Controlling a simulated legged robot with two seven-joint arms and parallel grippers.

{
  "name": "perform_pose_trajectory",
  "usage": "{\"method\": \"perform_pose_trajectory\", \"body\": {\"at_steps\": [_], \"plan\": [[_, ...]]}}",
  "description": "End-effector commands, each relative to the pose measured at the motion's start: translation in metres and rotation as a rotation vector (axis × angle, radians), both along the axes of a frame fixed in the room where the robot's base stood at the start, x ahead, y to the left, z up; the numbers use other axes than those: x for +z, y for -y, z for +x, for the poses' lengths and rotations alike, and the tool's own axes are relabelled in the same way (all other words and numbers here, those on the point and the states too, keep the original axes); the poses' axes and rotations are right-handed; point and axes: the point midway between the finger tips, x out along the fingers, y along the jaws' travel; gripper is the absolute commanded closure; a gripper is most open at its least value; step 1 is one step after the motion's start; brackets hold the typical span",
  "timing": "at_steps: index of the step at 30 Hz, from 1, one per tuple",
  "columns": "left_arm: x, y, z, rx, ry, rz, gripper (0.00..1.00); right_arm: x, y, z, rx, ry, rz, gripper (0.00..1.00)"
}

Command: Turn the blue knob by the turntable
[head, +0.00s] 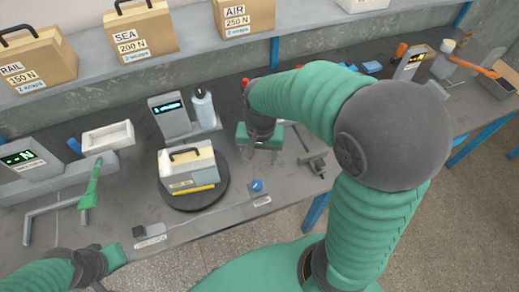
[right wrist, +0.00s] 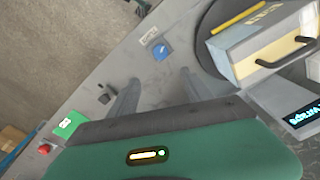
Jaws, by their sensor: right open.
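The blue knob (head: 257,185) sits on a small plate near the table's front edge, right of the dark round turntable (head: 167,199). The turntable bears a cream and grey case (head: 185,160) with a dark handle and a yellow bar in front. My right gripper (head: 261,157) is open and empty, behind the knob in the head view. In the right wrist view the knob (right wrist: 161,50) shows just beyond the gap between the two spread fingers (right wrist: 160,77), apart from them. My left gripper (head: 114,256) is at the lower left; its fingers cannot be made out.
A grey display unit with a bottle (head: 203,108) stands behind the turntable. A dark clamp-like fixture (head: 313,157) lies right of my right gripper. A white tray (head: 108,138) and a green-handled tool (head: 90,187) are at the left. Boxes (head: 140,32) stand on the shelf above.

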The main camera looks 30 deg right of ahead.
Motion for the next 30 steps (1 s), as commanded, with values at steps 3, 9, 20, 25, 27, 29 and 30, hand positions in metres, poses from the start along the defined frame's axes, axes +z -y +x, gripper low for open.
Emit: {"method": "perform_pose_trajectory", "body": {"at_steps": [3, 9, 20, 25, 27, 29, 30], "plan": [[0.002, 0.0, 0.0, 0.0, 0.0, 0.0, 0.49, 0.015, 0.0, 0.0, -0.001, 0.007, -0.001, 0.43], [0.002, 0.0, 0.0, 0.0, 0.0, 0.0, 0.49, 0.018, 0.001, -0.001, -0.001, 0.008, -0.001, 0.43], [0.04, 0.0, 0.0, 0.0, 0.001, 0.0, 0.49, 0.008, -0.008, 0.001, -0.307, -0.055, 0.031, 0.43], [0.039, 0.0, 0.0, 0.0, 0.0, 0.0, 0.49, -0.009, -0.004, 0.002, -0.437, -0.055, 0.022, 0.43], [0.035, 0.0, 0.0, 0.0, 0.0, 0.0, 0.49, -0.021, -0.003, 0.002, -0.438, -0.056, 0.023, 0.43], [0.031, 0.0, 0.0, 0.0, 0.0, 0.0, 0.49, -0.034, -0.003, 0.001, -0.437, -0.056, 0.023, 0.43], [0.027, 0.0, 0.0, 0.0, 0.0, 0.0, 0.49, -0.045, -0.003, 0.001, -0.437, -0.057, 0.022, 0.43]]}}
